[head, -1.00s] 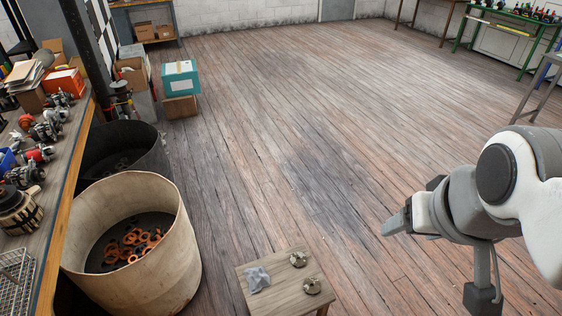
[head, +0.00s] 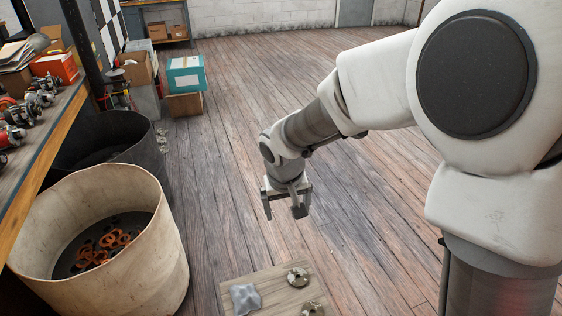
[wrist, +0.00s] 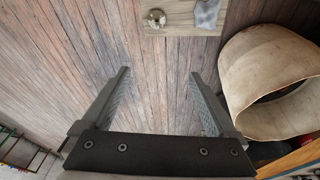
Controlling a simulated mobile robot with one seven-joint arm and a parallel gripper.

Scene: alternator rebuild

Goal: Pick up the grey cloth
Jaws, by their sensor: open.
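The grey cloth (head: 245,298) lies crumpled on the left part of a small wooden stool top (head: 268,284) at the bottom of the head view. It also shows at the top of the wrist view (wrist: 207,14), partly cut by the frame edge. My gripper (head: 284,214) is open and empty, pointing down in the air beyond the stool. In the wrist view its two fingers (wrist: 158,78) are spread with only floor between them, and the cloth lies ahead and to the right of them.
Two small metal parts (head: 298,277) sit on the stool to the right of the cloth. A large cream bin (head: 150,262) with orange rings stands left of the stool, with a dark bin (head: 142,160) behind it. A cluttered workbench (head: 50,140) runs along the left. Open floor lies beyond.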

